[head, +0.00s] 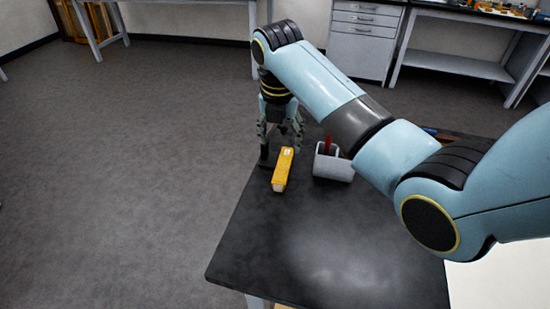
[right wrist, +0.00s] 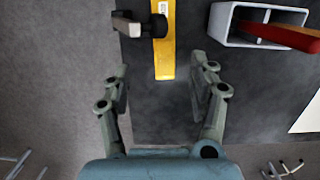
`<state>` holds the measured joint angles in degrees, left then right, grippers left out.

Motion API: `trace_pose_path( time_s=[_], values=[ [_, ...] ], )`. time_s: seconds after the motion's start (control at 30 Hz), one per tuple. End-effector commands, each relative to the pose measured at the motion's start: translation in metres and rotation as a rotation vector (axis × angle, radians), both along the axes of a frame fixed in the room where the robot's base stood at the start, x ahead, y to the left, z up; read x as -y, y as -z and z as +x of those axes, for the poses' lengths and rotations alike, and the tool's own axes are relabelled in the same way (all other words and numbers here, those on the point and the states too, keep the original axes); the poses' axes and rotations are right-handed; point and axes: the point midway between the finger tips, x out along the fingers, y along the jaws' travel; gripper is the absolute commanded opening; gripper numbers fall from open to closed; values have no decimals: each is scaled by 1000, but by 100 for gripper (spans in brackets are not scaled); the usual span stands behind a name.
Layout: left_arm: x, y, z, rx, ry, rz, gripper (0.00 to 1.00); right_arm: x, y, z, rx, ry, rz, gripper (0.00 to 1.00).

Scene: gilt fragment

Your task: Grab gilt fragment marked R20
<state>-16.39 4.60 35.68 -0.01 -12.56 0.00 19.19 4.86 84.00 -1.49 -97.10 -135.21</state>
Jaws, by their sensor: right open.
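A gilt bar-shaped fragment (head: 283,170) lies on the dark tabletop with a small white label on its top. The label also shows in the right wrist view on the fragment (right wrist: 165,60), but its marking is too small to read. My right gripper (head: 279,142) points down at the table's far left edge, beyond the fragment. In the right wrist view its two fingers (right wrist: 161,80) are spread apart and empty, with the fragment's near end between and ahead of the tips. My left gripper is not in view.
A dark tool with a round part and a grey block (right wrist: 126,23) stands against the fragment's left side. A grey divided holder (head: 333,166) with a red-handled item (head: 328,145) stands right of it. The table's front area (head: 320,250) is clear.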

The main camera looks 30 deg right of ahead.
Motion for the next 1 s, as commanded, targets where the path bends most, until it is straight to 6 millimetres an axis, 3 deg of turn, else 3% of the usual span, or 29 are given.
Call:
trace_pose_path(
  time_s=[0.1, 0.23, 0.37, 0.5, 0.6, 0.93, 1.0],
  values=[
    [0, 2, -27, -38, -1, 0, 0, 3, 22, 2, -4, 0, 0, 60],
    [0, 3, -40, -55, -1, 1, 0, 4, 36, 4, -1, 0, 0, 60],
    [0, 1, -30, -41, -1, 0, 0, 7, 46, 4, -2, 0, -1, 60],
    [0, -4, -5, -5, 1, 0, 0, 12, 67, 3, -4, 0, -1, 60],
    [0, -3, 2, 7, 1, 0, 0, 14, 82, 5, -1, 0, 0, 60],
    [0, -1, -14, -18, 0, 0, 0, 14, 90, 6, 0, 0, 0, 60],
    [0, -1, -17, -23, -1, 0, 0, 14, 90, 6, 0, 0, 0, 50]
  ],
)
